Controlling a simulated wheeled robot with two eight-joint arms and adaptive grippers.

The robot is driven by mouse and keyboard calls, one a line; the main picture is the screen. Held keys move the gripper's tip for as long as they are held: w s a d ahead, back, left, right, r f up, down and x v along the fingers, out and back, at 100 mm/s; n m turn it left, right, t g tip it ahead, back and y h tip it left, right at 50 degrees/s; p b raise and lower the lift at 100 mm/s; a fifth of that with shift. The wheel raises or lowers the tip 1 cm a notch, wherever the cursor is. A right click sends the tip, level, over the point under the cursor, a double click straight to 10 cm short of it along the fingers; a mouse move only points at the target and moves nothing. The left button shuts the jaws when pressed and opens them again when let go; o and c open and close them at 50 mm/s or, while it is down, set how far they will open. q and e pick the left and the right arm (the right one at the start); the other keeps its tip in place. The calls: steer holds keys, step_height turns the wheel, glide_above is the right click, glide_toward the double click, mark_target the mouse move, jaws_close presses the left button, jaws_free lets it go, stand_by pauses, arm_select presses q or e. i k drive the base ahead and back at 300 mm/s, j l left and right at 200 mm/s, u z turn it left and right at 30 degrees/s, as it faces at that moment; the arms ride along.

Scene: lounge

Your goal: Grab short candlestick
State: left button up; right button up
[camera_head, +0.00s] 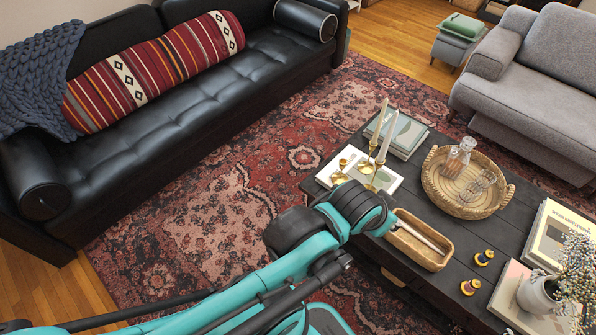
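Brass candle holders stand on a white book on the dark coffee table (465,240). A low brass piece without a candle (341,174), which looks like the short candlestick, is at the left of the book. Beside it, to the right, are two taller brass candlesticks with cream candles; one candle (388,138) is in front of the other (379,122). A teal and black arm of mine comes up from the lower left and ends just in front of the book, covering part of the table edge. I see no gripper fingers.
A wooden tray (422,257), a round woven tray (429,189) with glassware, thread spools (470,286), books (407,151) and a white vase (538,294) crowd the table. A black sofa (200,105) and a grey sofa (535,110) flank the patterned rug (210,205).

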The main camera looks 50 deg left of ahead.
mark_target(339, 178)
steer(key=k+u, duration=0.1)
steer(key=u, duration=1.25)
steer(key=i+l+u, duration=0.2)
steer(key=i+l, duration=0.25)
steer(key=i, duration=0.1)
